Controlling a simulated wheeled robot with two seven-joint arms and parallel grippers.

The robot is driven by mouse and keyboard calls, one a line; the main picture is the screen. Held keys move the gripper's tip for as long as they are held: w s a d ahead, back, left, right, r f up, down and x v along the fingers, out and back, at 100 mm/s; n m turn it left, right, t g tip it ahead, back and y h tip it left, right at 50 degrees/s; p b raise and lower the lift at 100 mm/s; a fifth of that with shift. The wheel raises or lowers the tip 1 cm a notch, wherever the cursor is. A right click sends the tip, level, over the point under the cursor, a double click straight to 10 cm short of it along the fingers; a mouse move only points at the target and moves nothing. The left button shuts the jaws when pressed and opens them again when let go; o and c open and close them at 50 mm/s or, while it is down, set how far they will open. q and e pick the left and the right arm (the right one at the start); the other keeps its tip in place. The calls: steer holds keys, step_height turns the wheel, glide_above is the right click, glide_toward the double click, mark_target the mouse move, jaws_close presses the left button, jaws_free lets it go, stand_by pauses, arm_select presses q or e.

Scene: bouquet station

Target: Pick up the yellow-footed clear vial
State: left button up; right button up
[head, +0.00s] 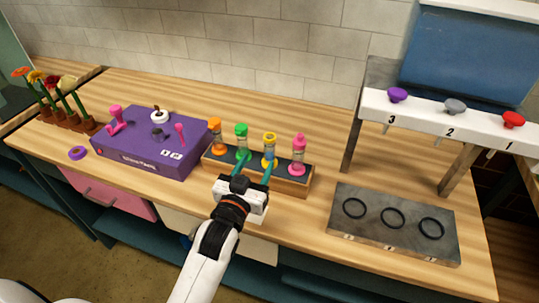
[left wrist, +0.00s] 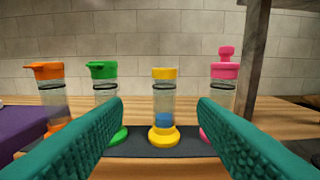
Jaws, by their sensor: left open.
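The yellow-footed clear vial (head: 269,151) stands upright in the wooden rack (head: 290,187), third from the left. It has a yellow cap and a little blue inside. It also shows in the left wrist view (left wrist: 163,108), between the two teal fingers and beyond them. My left gripper (head: 254,172) is open and empty, just in front of the rack; it also shows in the left wrist view (left wrist: 160,135). Orange (head: 216,137), green (head: 241,142) and pink (head: 298,155) vials stand in the same rack, the green and pink ones on either side of the yellow.
A purple box (head: 150,140) stands left of the rack, with flowers (head: 60,100) in holders farther left. A grey block with black rings (head: 393,218) and a numbered shelf (head: 440,112) are on the right. Wooden table between rack and wall is clear.

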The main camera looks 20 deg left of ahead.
mark_target(268, 147)
arm_select(q)
steer(key=w, duration=0.3)
steer(key=shift+w+p, duration=0.3)
steer(key=w, duration=0.1)
steer(key=w+p, duration=0.1)
steer(key=w, duration=0.1)
steer(key=w+d, duration=0.1)
steer(key=shift+w+r+p, duration=0.25)
steer(key=shift+w+p, duration=0.05)
steer(key=shift+p, duration=0.1)
steer(key=shift+w+f, duration=0.1)
steer(key=shift+w, duration=0.2)
steer(key=shift+a, duration=0.1)
steer(key=shift+c, duration=0.4)
jaws_close()
